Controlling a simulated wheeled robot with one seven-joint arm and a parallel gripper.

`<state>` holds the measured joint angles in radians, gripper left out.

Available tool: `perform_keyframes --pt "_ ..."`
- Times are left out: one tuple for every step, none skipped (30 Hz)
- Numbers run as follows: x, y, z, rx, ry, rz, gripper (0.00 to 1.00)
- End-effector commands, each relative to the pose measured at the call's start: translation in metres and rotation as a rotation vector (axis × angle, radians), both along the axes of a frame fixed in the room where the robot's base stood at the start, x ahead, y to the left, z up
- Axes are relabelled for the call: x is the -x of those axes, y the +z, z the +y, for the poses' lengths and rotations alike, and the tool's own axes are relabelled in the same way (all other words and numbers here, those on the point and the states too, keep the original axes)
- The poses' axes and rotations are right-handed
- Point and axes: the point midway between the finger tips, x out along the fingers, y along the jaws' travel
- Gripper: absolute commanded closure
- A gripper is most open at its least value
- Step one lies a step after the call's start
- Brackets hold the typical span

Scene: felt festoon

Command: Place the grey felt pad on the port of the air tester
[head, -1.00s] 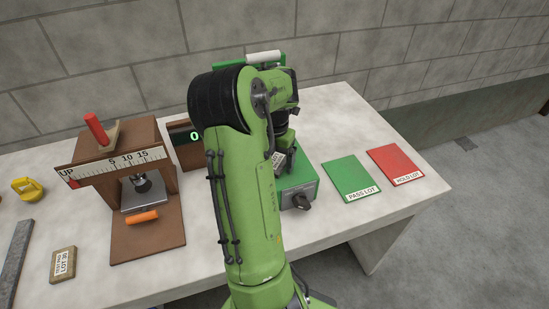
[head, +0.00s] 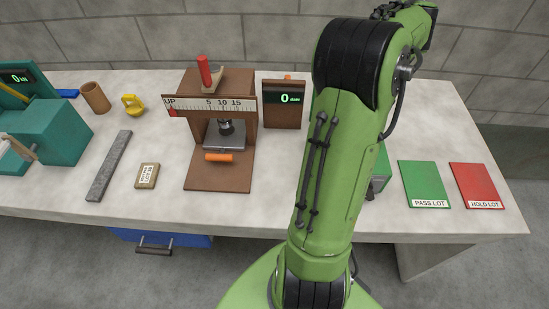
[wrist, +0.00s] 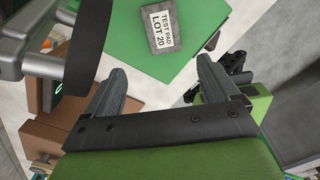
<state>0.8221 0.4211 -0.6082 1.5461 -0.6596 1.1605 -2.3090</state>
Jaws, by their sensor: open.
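The grey felt pad (wrist: 164,27), labelled TEST PAD LOT 20, lies label up on the green top of the air tester (wrist: 108,20) in the wrist view. The port is not visible, so I cannot tell how the pad sits relative to it. My gripper (wrist: 158,84) is open and empty, its two fingers apart from the pad. In the head view my arm hides the pad and most of the air tester (head: 380,172); only part of its green right side shows. My gripper is out of sight in the head view.
A brown-framed press (head: 220,175) with a scale and a brown display box (head: 285,120) reading 0 stand left of my arm. A tan pad (head: 147,176) and grey bar (head: 108,165) lie further left. Green PASS LOT (head: 424,183) and red HOLD LOT (head: 476,185) cards lie right.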

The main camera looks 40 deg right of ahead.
Motion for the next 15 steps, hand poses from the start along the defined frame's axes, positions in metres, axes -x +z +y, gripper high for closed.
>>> perform_keyframes --pt "-0.012 0.007 0.012 0.003 -0.034 -0.028 0.12" --pt "-0.02 0.013 0.023 0.005 -0.077 -0.05 0.12" --pt "-0.034 0.022 0.043 0.001 -0.151 -0.087 0.12" --pt "-0.045 0.029 0.061 -0.007 -0.215 -0.118 0.12" --pt "-0.055 0.036 0.082 -0.018 -0.285 -0.15 0.12" --pt "-0.066 0.045 0.11 -0.039 -0.38 -0.184 0.12" --pt "-0.072 0.05 0.131 -0.056 -0.45 -0.208 0.12" --pt "-0.075 0.055 0.152 -0.076 -0.52 -0.226 0.12" --pt "-0.078 0.061 0.179 -0.103 -0.609 -0.25 0.12" --pt "-0.078 0.064 0.2 -0.125 -0.677 -0.264 0.12" --pt "-0.077 0.067 0.219 -0.146 -0.742 -0.277 0.12" --pt "-0.072 0.069 0.245 -0.174 -0.829 -0.292 0.12" --pt "-0.067 0.07 0.263 -0.195 -0.895 -0.299 0.12" --pt "-0.061 0.07 0.279 -0.215 -0.958 -0.309 0.12" --pt "-0.051 0.068 0.3 -0.241 -1.044 -0.318 0.12"
